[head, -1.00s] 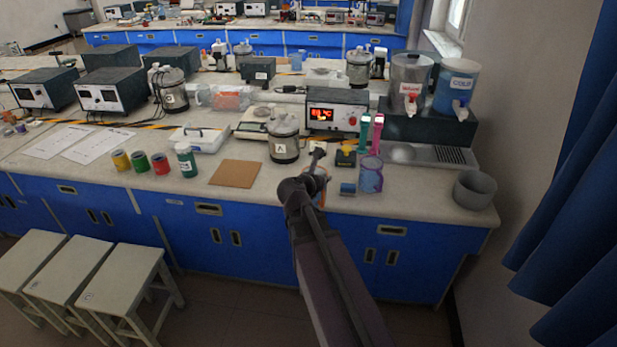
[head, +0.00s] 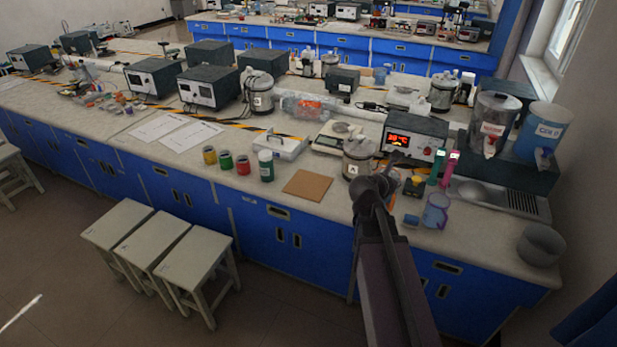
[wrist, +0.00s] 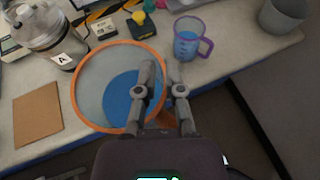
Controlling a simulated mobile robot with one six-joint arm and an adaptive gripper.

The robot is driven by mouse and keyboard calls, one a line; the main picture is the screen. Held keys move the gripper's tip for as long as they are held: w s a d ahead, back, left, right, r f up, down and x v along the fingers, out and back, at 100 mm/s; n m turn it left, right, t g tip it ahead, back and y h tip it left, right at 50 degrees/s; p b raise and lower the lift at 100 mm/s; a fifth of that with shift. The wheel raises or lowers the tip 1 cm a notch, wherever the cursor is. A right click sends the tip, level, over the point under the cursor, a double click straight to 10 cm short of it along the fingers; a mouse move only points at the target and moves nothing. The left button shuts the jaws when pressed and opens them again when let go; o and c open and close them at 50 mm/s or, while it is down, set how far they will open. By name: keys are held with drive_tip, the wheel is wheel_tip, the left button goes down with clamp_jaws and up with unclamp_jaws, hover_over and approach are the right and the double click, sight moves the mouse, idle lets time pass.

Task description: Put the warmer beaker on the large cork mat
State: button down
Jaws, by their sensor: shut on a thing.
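An orange-rimmed clear beaker (wrist: 92,101) with blue liquid fills the middle of the wrist view. My gripper (wrist: 162,75) is shut on its orange handle, and the beaker hangs before the bench edge. In the head view my arm hides most of this beaker; a sliver of orange shows (head: 391,201). A purple-rimmed beaker (wrist: 190,42) with blue liquid stands on the bench, right of my gripper; it also shows in the head view (head: 435,213). A square brown cork mat (head: 307,185) lies bare on the bench, left of my gripper; the wrist view shows it too (wrist: 37,117).
A metal vessel marked A (head: 357,160) stands between the mat and a box with a red display (head: 414,137). Stools (head: 195,255) stand in front.

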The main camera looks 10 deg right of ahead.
wheel_tip(320, 180, up, 12)
drive_tip(key=p, duration=1.1)
drive_tip(key=shift+s, duration=0.15)
